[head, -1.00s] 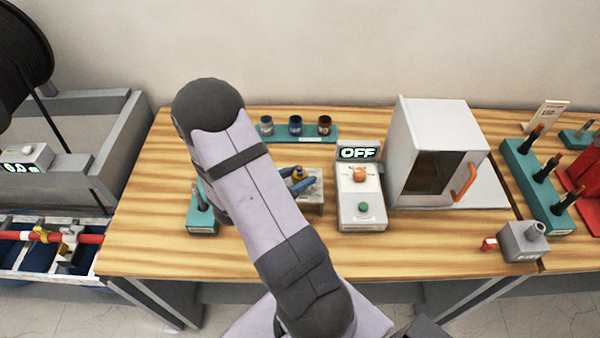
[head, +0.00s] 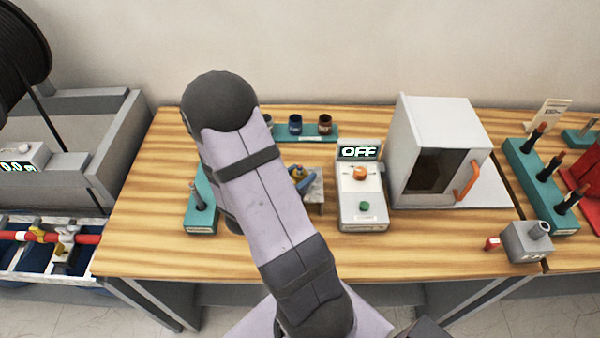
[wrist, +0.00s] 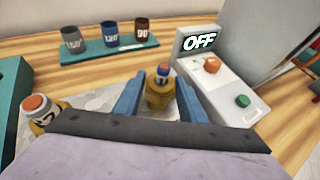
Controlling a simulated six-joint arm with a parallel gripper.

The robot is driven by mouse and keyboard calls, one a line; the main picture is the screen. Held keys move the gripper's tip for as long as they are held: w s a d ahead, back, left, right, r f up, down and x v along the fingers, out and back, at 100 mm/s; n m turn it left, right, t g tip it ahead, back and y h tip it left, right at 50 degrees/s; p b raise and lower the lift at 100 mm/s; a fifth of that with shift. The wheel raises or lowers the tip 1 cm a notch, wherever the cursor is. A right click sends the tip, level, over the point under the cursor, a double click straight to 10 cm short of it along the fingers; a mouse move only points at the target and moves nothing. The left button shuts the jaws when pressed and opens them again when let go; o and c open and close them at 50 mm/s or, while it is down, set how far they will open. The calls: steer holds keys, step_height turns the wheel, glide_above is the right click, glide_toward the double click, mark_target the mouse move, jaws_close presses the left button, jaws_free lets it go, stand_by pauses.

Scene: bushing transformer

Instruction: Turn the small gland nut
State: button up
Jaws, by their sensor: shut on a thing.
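In the wrist view, a small brass gland nut (wrist: 160,95) with a blue band and an orange-red top stands between the blue fingers of my gripper (wrist: 161,88). My gripper is shut on it. In the head view my gripper (head: 303,180) shows only partly beside my arm, over a grey block (head: 315,190). A larger brass fitting (wrist: 40,112) with an orange top stands to the left in the wrist view, partly hidden by my wrist.
A control box (head: 362,205) reading OFF, with orange and green knobs, stands just right of my gripper. Behind is a teal rack (wrist: 110,47) of labelled cups. A white oven (head: 440,150) stands farther right. A teal stand (head: 203,215) is at left.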

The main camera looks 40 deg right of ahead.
mark_target(297, 177)
steer(key=shift+s+d+n+t, duration=0.1)
steer(key=shift+n+t, duration=0.3)
steer(key=shift+t, duration=0.1)
steer(key=o, duration=2.2)
steer(key=p+v, duration=0.4)
steer(key=p, duration=0.1)
steer(key=shift+a+r+p, duration=0.25)
steer(key=shift+r+p, duration=0.05)
steer(key=shift+r, duration=0.05)
steer(key=shift+s+a+r+p, duration=0.15)
steer(key=shift+s+a+p, duration=0.1)
steer(key=shift+a+p, duration=0.35)
